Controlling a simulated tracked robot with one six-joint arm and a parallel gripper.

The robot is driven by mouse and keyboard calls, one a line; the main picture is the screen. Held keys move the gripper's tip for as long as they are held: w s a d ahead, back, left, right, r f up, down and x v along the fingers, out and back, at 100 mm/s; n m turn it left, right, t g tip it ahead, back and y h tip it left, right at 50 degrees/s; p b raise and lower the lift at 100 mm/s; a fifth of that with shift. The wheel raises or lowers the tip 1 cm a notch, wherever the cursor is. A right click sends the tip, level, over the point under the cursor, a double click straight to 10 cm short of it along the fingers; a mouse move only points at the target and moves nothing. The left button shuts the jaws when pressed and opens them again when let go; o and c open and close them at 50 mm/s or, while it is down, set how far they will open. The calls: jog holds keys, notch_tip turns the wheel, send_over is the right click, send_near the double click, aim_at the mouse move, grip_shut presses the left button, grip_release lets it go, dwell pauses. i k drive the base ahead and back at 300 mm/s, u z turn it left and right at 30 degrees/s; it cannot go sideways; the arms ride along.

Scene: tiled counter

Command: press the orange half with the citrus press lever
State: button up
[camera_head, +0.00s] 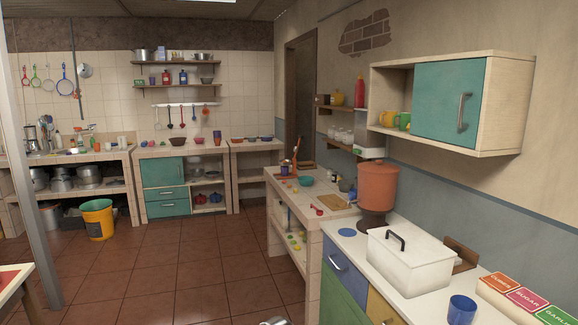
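I cannot make out the orange half or a citrus press for certain in this view. A tall reddish-brown upright object (295,157) stands at the far end of the tiled counter (311,227) in the middle; it is too small to tell what it is. Several small items stand on the tiled counter (62,158) at the far left, also too small to identify.
A white lidded box (409,262), a clay water dispenser (377,188) and a blue cup (461,309) crowd the right counter. A yellow bucket (97,219) stands on the floor at the left. The tiled floor (185,270) in the middle is clear.

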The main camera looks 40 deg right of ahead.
aim_at(295, 148)
jog(key=z, duration=0.15)
jog(key=i, duration=1.05)
jog(key=z, duration=0.5)
jog(key=i, duration=1.45)
jog(key=z, duration=0.55)
jog(key=i, duration=2.85)
jog(key=z, duration=0.15)
